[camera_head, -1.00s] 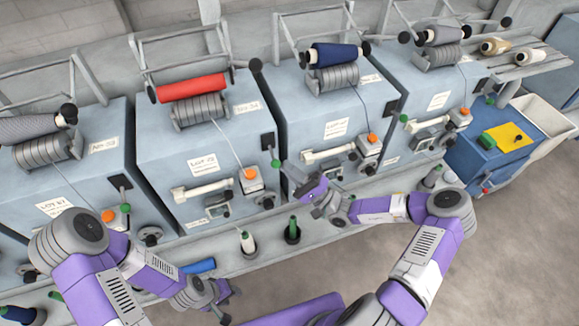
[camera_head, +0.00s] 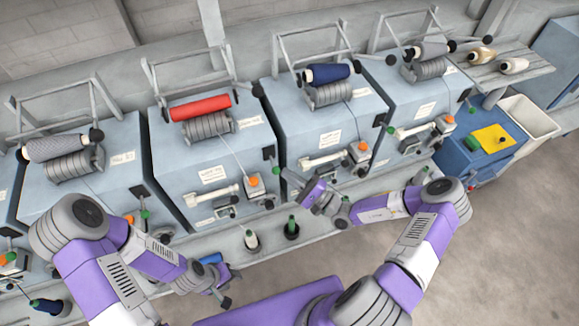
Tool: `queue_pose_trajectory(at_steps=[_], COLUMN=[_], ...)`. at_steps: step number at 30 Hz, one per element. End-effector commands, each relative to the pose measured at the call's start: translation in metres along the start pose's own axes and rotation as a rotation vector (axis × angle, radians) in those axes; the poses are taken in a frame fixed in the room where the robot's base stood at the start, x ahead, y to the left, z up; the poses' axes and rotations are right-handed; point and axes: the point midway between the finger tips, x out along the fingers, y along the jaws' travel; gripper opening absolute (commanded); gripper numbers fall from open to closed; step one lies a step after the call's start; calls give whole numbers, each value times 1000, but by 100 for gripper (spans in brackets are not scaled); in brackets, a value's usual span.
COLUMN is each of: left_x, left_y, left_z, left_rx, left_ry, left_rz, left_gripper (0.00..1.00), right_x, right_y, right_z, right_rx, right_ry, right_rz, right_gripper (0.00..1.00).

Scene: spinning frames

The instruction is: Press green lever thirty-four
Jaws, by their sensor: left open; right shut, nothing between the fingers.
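The machine with the red spool (camera_head: 200,107) stands left of centre; its upper label (camera_head: 250,121) is too small to read surely now but seems to end in 34 in the earlier frame. At its right front edge is a black plate (camera_head: 269,153) with a green-knobbed lever (camera_head: 276,171). My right gripper (camera_head: 286,174) is shut and empty, its tips pointing left just beside the green knob; I cannot tell whether they touch it. My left gripper (camera_head: 230,286) is open and empty, low in front of the ledge near a blue spool (camera_head: 211,258).
Similar machines with grey (camera_head: 57,147) and navy (camera_head: 328,73) spools stand either side, with green knobs too. A blue cabinet (camera_head: 468,158) is at right. Floor is free at lower right.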

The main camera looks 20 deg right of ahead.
Motion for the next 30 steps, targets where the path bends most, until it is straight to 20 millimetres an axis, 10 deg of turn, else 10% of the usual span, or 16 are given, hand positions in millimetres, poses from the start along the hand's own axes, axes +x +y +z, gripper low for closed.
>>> queue_pose_trajectory(at_steps=[14, 30], left_x=[-81, -55], left_y=[30, 20], left_z=[4, 2], left_rx=[0, 0], left_ry=[0, 0], left_rz=[0, 0], left_gripper=[43, 43], right_x=[8, -21], right_y=[-21, -11], right_z=[15, -16], right_rx=[142, 141], right_ry=[138, 133], right_rz=[142, 149], right_gripper=[0, 0])
